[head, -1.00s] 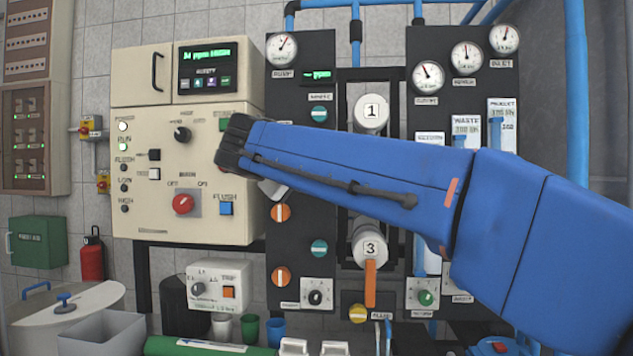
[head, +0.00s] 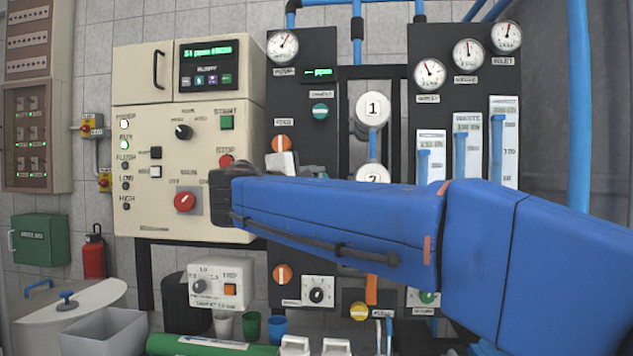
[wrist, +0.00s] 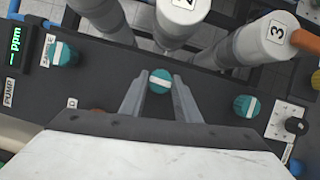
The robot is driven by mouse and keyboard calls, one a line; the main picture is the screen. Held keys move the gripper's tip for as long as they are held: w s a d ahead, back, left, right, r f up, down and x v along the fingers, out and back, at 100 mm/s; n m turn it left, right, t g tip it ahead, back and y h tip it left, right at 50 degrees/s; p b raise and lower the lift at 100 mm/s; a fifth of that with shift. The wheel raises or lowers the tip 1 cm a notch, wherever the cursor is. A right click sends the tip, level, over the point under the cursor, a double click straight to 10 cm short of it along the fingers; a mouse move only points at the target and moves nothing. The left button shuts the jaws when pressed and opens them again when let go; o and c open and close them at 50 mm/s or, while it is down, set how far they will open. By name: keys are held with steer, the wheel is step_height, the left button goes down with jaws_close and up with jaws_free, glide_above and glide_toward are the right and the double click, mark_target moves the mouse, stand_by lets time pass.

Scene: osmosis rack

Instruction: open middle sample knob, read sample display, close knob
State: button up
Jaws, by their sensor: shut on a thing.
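The middle teal sample knob (wrist: 160,82) sits between the fingertips of my gripper (wrist: 159,86) in the wrist view. My gripper is shut on it. Its white bar looks crosswise to the bars of the teal knobs on either side, one left (wrist: 62,53) and one right (wrist: 245,105). In the head view my gripper (head: 290,165) reaches the black panel, and my arm hides most of the middle knob. The upper teal knob (head: 320,112) is visible. The small sample display (head: 318,74) is lit green with "ppm"; its value is not legible. It also shows in the wrist view (wrist: 14,45).
White cylinders 1 (head: 372,109) and 2 (head: 373,173) stand right of the panel. Cylinder 3 (wrist: 278,32) has an orange handle. An orange knob (head: 281,144) is close to my gripper. The cream control cabinet (head: 150,215) is on the left.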

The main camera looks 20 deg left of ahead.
steer(key=shift+f+n, duration=0.15)
steer(key=shift+n, duration=0.25)
steer(key=o, duration=1)
steer(key=shift+o, duration=0.2)
steer(key=s+a+f, duration=0.1)
steer(key=s+a, duration=0.1)
steer(key=s, duration=1.5)
steer(key=shift+a+f, duration=0.15)
steer(key=shift+a, duration=0.15)
